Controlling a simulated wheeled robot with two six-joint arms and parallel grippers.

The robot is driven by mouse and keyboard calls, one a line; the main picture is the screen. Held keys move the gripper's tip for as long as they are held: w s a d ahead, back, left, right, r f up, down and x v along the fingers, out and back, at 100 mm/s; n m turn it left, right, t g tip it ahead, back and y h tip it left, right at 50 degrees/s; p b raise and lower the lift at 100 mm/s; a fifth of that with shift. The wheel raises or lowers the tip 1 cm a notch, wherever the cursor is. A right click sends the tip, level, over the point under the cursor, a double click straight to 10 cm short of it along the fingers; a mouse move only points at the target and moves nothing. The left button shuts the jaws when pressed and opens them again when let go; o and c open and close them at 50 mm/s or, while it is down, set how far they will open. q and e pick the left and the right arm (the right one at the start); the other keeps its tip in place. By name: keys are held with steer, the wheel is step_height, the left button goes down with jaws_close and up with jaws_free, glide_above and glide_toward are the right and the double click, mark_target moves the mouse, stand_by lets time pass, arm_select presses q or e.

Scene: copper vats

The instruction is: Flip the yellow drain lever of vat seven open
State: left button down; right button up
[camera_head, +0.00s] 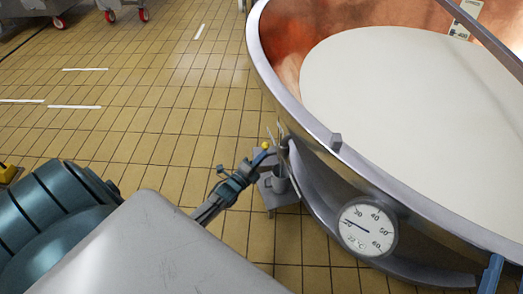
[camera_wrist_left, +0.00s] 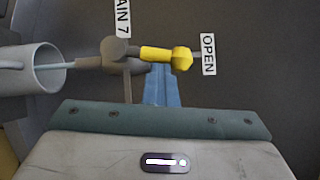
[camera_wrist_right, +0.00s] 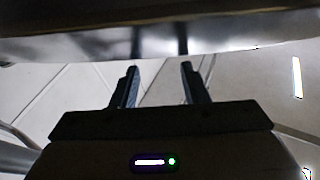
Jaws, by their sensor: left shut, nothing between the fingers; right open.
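The yellow drain lever (camera_wrist_left: 165,54) sits on a grey valve (camera_wrist_left: 115,48) on the vat's side, under a label ending in 7 (camera_wrist_left: 122,18). In the left wrist view its yellow end points right, close to the OPEN label (camera_wrist_left: 208,54). The lever's yellow tip also shows in the head view (camera_head: 265,145). My left gripper (camera_wrist_left: 160,75) is shut and empty, its fingertips right at the lever; I cannot tell if they touch. My right gripper (camera_wrist_right: 158,72) is open and empty, below a metal edge. The copper vat (camera_head: 290,105) holds pale liquid.
A round dial gauge (camera_head: 367,229) is on the vat's front. A grey cup-like pipe (camera_wrist_left: 35,68) is beside the valve. The tiled floor (camera_head: 150,130) left of the vat is mostly clear. Wheeled metal carts (camera_head: 125,5) stand at the far left.

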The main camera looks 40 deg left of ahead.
arm_select(q)
steer(key=shift+w+a+r+n+p, duration=0.3)
steer(key=shift+a+p, duration=0.05)
steer(key=shift+p, duration=0.1)
arm_select(e)
step_height(320, 180, down, 10)
steer(key=s+g, duration=0.1)
steer(key=g, duration=0.4)
steer(key=shift+a+m, duration=0.25)
steer(key=shift+m, duration=0.05)
steer(key=shift+g, duration=0.3)
